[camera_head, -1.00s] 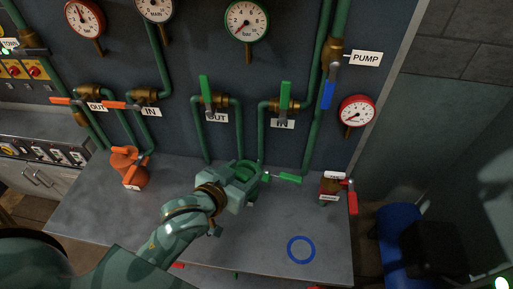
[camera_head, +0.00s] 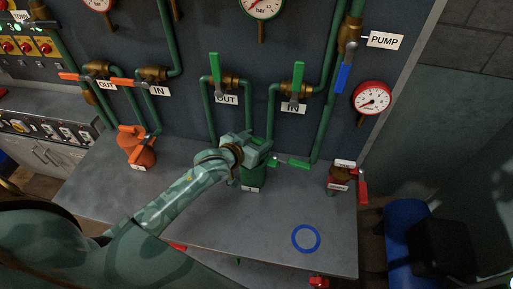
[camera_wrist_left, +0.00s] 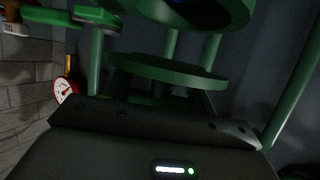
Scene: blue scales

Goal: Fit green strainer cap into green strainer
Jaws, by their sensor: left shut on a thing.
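The green strainer (camera_head: 252,180) stands on the grey bench, below and just beyond my left gripper (camera_head: 257,146). The gripper and wrist cover its top in the head view. My left gripper is shut on the green strainer cap, which I take to be the flat green disc (camera_wrist_left: 165,73) in the left wrist view. A larger green ring-shaped part is cut off at that view's top edge. I cannot tell whether the cap touches the strainer. My right gripper is not in view.
A blue ring (camera_head: 306,238) lies on the bench (camera_head: 230,225). Green pipes and the panel (camera_head: 185,100) close off the back.

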